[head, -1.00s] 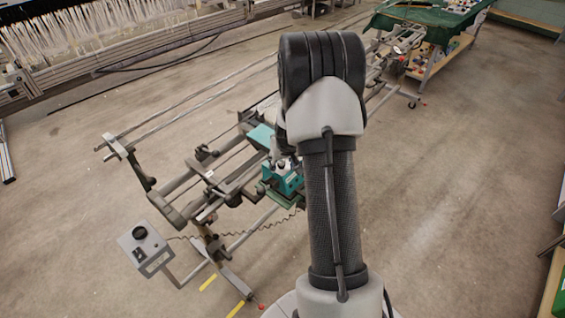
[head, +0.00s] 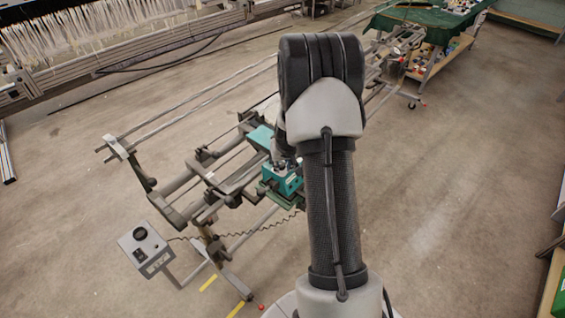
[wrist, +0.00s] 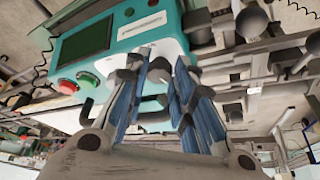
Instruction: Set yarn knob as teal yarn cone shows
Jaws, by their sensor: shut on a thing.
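A teal unit (wrist: 115,45) with a dark screen, a red button and a green button fills the upper left of the wrist view. It also shows beside my arm in the head view (head: 287,183). My gripper (wrist: 162,85), with blue fingers, is at the unit's pale front face. It is shut on a dark knob (wrist: 160,73), which the fingers partly hide. The knob's pointer and any marks around it cannot be read. I cannot make out a teal yarn cone in either view.
The unit sits on a metal frame with rails (head: 185,205). A grey control box (head: 145,250) with a black round knob stands at the frame's front left. A cart with a green cloth (head: 425,22) is at the back right. Open floor (head: 465,200) lies right of my arm.

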